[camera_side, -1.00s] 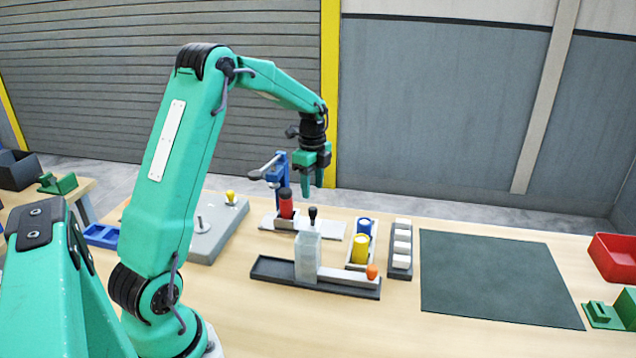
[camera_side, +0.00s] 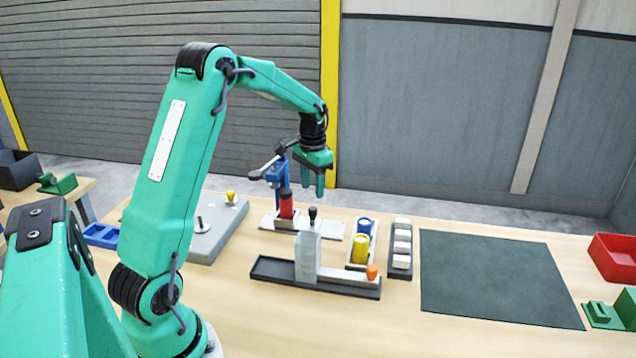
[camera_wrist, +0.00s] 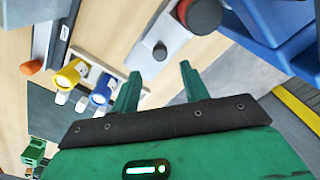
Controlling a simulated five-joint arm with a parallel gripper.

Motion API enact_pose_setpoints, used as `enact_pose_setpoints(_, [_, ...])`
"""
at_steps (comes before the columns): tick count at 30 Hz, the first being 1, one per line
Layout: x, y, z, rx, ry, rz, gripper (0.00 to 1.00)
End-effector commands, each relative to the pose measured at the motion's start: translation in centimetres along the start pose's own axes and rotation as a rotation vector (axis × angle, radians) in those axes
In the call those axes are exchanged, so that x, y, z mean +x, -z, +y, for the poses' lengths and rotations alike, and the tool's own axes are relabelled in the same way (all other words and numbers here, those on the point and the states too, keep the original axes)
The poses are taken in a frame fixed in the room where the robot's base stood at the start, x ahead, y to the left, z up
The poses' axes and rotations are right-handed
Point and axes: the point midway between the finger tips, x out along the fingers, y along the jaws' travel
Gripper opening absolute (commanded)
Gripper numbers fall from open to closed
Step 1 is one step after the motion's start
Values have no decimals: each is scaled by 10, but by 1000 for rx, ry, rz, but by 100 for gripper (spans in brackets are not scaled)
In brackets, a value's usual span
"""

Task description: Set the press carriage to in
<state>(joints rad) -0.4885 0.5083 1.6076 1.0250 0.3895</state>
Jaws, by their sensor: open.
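The blue press (camera_side: 277,176) with a dark-tipped lever stands at the back middle of the bench. In front of it a pale plate (camera_side: 330,228) carries a dark-topped red cylinder (camera_side: 287,208). In the wrist view the plate (camera_wrist: 143,55), the cylinder's dark top (camera_wrist: 204,16) and the blue press body (camera_wrist: 275,25) show above the fingers. I cannot tell for sure which part is the carriage. My gripper (camera_side: 313,190) hangs above and right of the red cylinder, open and empty. Its two green fingers (camera_wrist: 160,88) show apart in the wrist view.
A grey block with a black knob (camera_side: 308,250) and an orange-knobbed bar (camera_side: 372,272) sit on a dark rail nearer the camera. A dark mat (camera_side: 495,275) is clear.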

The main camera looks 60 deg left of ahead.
Motion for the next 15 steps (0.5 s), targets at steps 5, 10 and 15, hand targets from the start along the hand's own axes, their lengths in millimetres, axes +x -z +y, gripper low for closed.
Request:
enact_pose_setpoints(5, [0, 0, 0, -250, 0, 0, 45])
enact_pose_setpoints(10, [0, 0, 0, -494, 0, 0, 45])
enact_pose_setpoints(15, [0, 0, 0, -737, 0, 0, 45])
